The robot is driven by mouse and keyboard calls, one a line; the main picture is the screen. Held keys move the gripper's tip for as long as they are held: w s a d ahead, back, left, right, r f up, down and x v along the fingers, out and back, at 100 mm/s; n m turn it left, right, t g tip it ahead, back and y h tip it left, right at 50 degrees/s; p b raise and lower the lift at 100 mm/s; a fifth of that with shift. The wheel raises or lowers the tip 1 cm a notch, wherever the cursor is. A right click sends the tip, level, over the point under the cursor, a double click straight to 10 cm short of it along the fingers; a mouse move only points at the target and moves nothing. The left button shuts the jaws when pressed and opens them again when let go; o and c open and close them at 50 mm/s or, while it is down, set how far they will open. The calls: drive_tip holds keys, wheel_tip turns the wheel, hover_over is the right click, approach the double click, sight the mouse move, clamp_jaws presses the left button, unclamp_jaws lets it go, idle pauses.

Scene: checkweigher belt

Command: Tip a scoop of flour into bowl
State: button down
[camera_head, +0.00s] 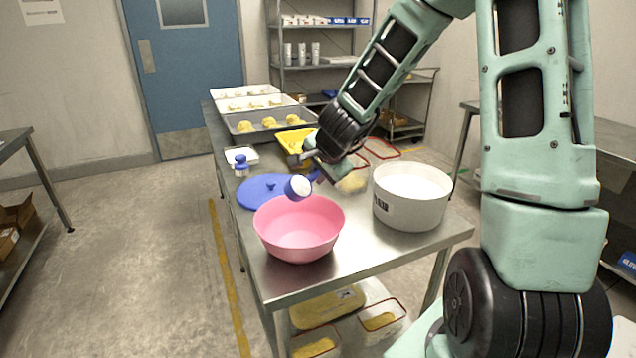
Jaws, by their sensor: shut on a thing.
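A pink bowl (275,238) stands on the metal table near its front left edge. A blue scoop (290,194) with white flour in its cup is in the air above the bowl's far rim. Its cup seems tilted towards the camera. My gripper (318,172) is shut on the scoop's blue handle, which is mostly hidden by the fingers. The inside of the bowl looks plain pink, with no clear flour in it. A white tub (408,214) full of white flour stands to the right of the bowl.
A blue lid (258,192) lies flat behind the bowl. A blue stamp-like tool (241,166) and a white tray (243,150) are farther back. Bare tabletop shows in front of the tub.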

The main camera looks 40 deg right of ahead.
drive_tip(key=shift+d+f+t+b, duration=0.15)
drive_tip(key=shift+t+b, duration=0.35)
drive_tip(key=shift+b, duration=1.9)
drive_tip(key=b, duration=0.3)
drive_tip(key=shift+s+f+t, duration=0.15)
drive_tip(key=shift+t, duration=0.15)
drive_tip(key=b, duration=0.4)
drive_tip(key=b, duration=0.4)
drive_tip(key=shift+f+t+y, duration=0.1)
drive_tip(key=shift+t+y, duration=0.2)
drive_tip(key=shift+t, duration=0.1)
drive_tip(key=t+b, duration=0.1)
drive_tip(key=b, duration=0.4)
drive_tip(key=m+b, duration=0.1)
drive_tip(key=b, duration=0.4)
drive_tip(key=shift+s+f+t, duration=0.1)
drive_tip(key=shift+f+t, duration=0.15)
drive_tip(key=shift+t, duration=0.15)
drive_tip(key=t+b, duration=0.1)
drive_tip(key=b, duration=0.4)
drive_tip(key=shift+r+t+b, duration=0.15)
drive_tip(key=shift+t+b, duration=0.15)
drive_tip(key=shift+b, duration=0.3)
drive_tip(key=shift+r, duration=0.1)
